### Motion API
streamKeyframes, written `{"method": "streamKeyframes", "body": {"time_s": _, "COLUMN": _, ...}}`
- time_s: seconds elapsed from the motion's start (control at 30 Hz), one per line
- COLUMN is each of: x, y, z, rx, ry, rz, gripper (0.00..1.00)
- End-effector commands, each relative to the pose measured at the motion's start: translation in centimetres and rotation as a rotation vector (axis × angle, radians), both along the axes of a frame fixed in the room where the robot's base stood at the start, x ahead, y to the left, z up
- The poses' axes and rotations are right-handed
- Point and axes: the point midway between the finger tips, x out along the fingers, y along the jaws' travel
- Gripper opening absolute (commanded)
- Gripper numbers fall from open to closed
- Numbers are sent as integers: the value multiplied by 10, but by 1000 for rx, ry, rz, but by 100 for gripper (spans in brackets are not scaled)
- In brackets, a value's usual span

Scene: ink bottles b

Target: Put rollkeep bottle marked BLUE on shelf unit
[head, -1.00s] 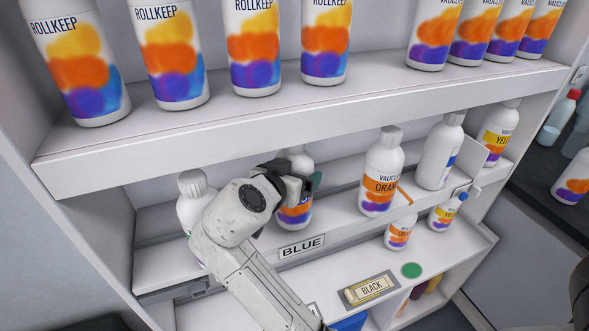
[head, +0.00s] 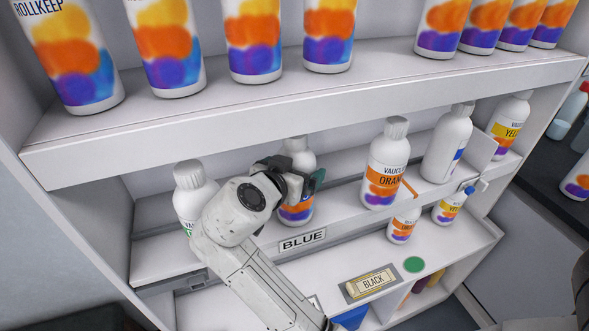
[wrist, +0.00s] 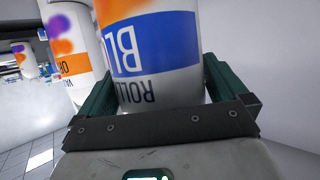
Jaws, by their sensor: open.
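The Rollkeep bottle marked BLUE (wrist: 160,55) is white with a blue label band, seen upside down in the wrist view. It stands upright on the middle shelf of the shelf unit (head: 155,265) in the head view, just behind the BLUE shelf tag (head: 302,241). My gripper (head: 304,183) is at this bottle (head: 297,212), partly covering it. In the wrist view the green fingers of my gripper (wrist: 160,88) are open on both sides of the bottle. I cannot tell whether they touch it.
A white bottle (head: 190,185) stands left of my gripper; an orange-labelled Vaucluse bottle (head: 386,165) stands right. Small bottles (head: 404,225) stand on the lower ledge near a BLACK tag (head: 373,282). The upper shelf (head: 300,110) overhangs, with several large bottles on it.

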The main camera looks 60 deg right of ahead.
Motion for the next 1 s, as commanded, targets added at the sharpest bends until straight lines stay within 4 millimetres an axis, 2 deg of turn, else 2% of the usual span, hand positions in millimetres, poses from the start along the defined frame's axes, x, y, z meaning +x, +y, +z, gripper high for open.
{"method": "streamKeyframes", "body": {"time_s": 0.17, "x": -3, "y": 22, "z": 8, "rx": 0, "ry": -5, "rz": 4, "gripper": 100}}
{"method": "streamKeyframes", "body": {"time_s": 0.4, "x": -12, "y": 68, "z": 27, "rx": 0, "ry": -5, "rz": 4, "gripper": 100}}
{"method": "streamKeyframes", "body": {"time_s": 0.6, "x": -18, "y": 96, "z": 40, "rx": 1, "ry": -3, "rz": 2, "gripper": 100}}
{"method": "streamKeyframes", "body": {"time_s": 0.8, "x": -21, "y": 108, "z": 46, "rx": 0, "ry": 0, "rz": 1, "gripper": 100}}
{"method": "streamKeyframes", "body": {"time_s": 1.0, "x": -21, "y": 109, "z": 47, "rx": 0, "ry": 0, "rz": 0, "gripper": 100}}
